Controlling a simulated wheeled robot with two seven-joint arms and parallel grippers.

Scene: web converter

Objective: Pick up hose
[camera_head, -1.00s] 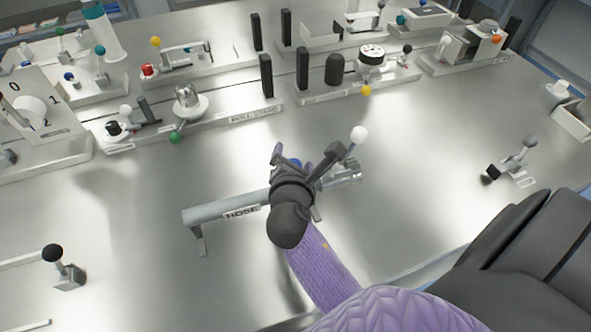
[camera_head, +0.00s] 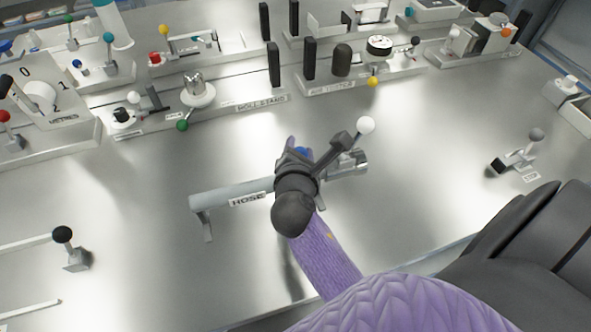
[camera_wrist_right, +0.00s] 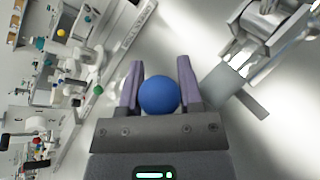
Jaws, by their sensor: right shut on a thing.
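The hose fixture, a grey tube (camera_head: 225,195) labelled HOSE, lies across short legs on the metal table in the head view. A metallic end piece (camera_head: 352,166) shows at its right. A dark lever with a white ball (camera_head: 366,126) rises nearby. My right gripper (camera_head: 299,147) is over the fixture, and my wrist hides its middle. In the right wrist view, the purple fingers of my right gripper (camera_wrist_right: 160,88) are shut on a blue ball (camera_wrist_right: 159,96). Whether this ball is attached to the hose is hidden. My left gripper is not in view.
A row of fixtures stands along the back, including the roll stand (camera_head: 197,92) and upright black posts (camera_head: 274,65). A black-knobbed lever (camera_head: 63,236) is at lower left, and a grey-knobbed lever (camera_head: 536,136) at right.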

